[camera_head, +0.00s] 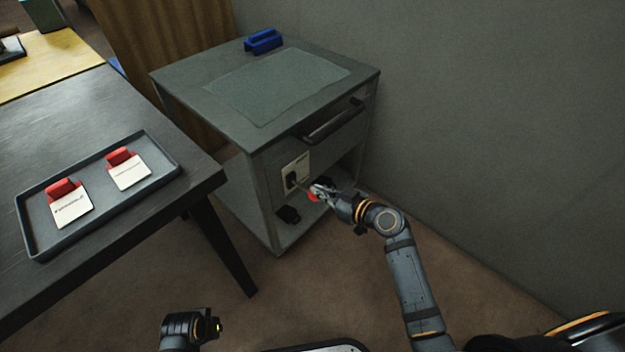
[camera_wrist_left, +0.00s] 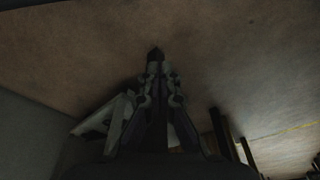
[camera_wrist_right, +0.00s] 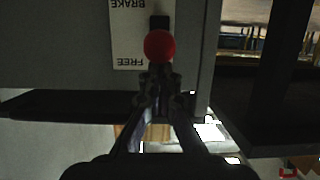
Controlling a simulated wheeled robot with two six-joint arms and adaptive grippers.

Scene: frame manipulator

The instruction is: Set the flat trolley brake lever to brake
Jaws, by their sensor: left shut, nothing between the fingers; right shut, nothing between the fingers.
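The grey flat trolley (camera_head: 262,125) stands against the wall. Its brake plate (camera_head: 296,170) is on the front panel, with a dark lever ending in a red knob (camera_head: 312,195). In the right wrist view the plate (camera_wrist_right: 128,38) reads upside down, BRAKE above FREE; the red knob (camera_wrist_right: 159,45) sits beside these words, in front of a dark slot. I cannot tell the lever's exact setting. My right gripper (camera_head: 322,191) is shut and empty, its tips (camera_wrist_right: 159,72) right at the knob; contact is unclear. My left gripper (camera_wrist_left: 155,57) is shut and empty over the floor, low in the head view.
A dark table (camera_head: 95,105) at left holds a tray (camera_head: 158,146) with two red-clipped cards. A blue object (camera_head: 263,41) lies on the trolley top. A drawer handle (camera_head: 333,122) juts out above the plate. The grey wall (camera_head: 480,110) is close on the right.

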